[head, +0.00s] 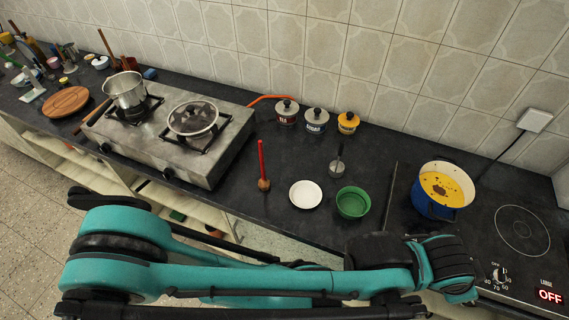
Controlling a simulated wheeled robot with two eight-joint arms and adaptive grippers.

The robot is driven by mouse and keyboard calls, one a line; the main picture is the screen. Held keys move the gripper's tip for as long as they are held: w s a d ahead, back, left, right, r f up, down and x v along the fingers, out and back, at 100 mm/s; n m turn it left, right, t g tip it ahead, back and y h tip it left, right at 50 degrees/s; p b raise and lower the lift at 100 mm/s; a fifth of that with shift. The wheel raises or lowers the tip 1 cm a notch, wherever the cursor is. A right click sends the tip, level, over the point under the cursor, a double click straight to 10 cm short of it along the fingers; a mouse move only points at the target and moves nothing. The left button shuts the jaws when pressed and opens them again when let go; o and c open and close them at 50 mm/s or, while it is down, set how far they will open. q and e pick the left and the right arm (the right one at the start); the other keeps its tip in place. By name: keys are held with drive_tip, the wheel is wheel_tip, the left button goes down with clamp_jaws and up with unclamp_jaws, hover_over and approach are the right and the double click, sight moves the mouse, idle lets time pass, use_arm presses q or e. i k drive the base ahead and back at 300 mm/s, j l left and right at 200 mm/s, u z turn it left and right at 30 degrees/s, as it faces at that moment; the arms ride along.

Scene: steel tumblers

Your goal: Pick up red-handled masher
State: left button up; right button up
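The red-handled masher (262,160) stands upright on the dark counter in the head view, right of the stove. Its handle is a thin red stick and its brown, wood-coloured head (263,184) is at the bottom, on the counter. Nothing touches it. My teal and black arm links cross the lower part of the view, in front of the counter edge. I cannot make out the fingers of either gripper.
A white plate (305,194) and a green bowl (353,203) sit right of the masher. A metal-headed utensil (338,164) stands behind them. The stove (205,160) is on the left, a blue pot (440,192) on the right. Lidded jars (316,121) line the wall.

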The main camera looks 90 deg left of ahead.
sight(264, 184)
drive_tip(key=l+u, duration=0.1)
drive_tip(key=u, duration=3.05)
drive_tip(key=j, duration=0.1)
